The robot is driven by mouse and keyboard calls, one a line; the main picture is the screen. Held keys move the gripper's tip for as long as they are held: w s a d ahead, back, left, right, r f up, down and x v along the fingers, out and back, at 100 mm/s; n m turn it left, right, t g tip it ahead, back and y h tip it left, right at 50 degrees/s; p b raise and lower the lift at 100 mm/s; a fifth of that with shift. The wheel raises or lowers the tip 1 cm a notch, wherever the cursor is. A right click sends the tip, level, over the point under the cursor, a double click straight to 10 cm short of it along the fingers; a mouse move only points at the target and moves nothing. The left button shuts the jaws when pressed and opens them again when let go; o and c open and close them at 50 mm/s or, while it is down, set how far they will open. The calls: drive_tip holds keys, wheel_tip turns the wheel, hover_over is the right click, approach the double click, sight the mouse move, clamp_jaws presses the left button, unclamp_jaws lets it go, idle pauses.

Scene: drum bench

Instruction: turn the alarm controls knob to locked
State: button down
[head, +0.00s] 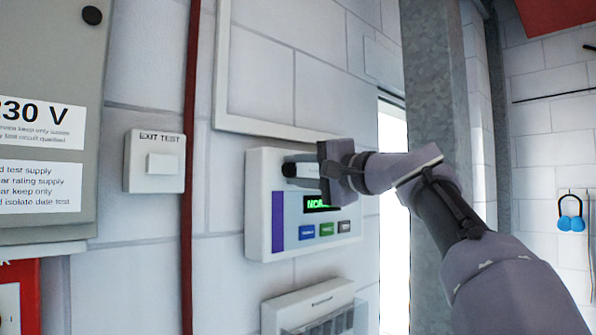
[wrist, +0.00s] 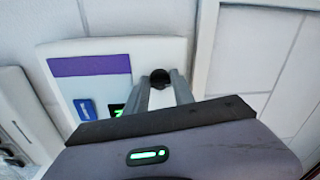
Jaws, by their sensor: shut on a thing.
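The alarm controls panel (head: 262,160) is a white box on the wall with a purple stripe, a dark display (head: 318,204) with green letters, partly hidden, and coloured buttons below. It also shows in the wrist view (wrist: 150,48). My gripper (head: 296,169) reaches the upper part of the panel from the right. In the wrist view, its two grey fingers (wrist: 163,84) are shut on a round black knob (wrist: 160,75). The fingers hide most of the knob, and its setting cannot be read.
A white EXIT TEST box (head: 142,180) and a red pipe (head: 188,130) are left of the panel. A grey cabinet (head: 45,215) stands farther left. A clear-fronted box (head: 305,300) is below. A grey metal post (head: 435,100) stands right, behind my arm.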

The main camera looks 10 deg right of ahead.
drive_tip(key=c, duration=1.4)
unclamp_jaws()
drive_tip(key=shift+w+f, duration=0.1)
drive_tip(key=shift+f, duration=0.05)
drive_tip(key=b+v, duration=0.5)
drive_tip(key=v, duration=1.2)
drive_tip(key=shift+s+d+f, duration=0.1)
drive_tip(key=shift+s, duration=0.1)
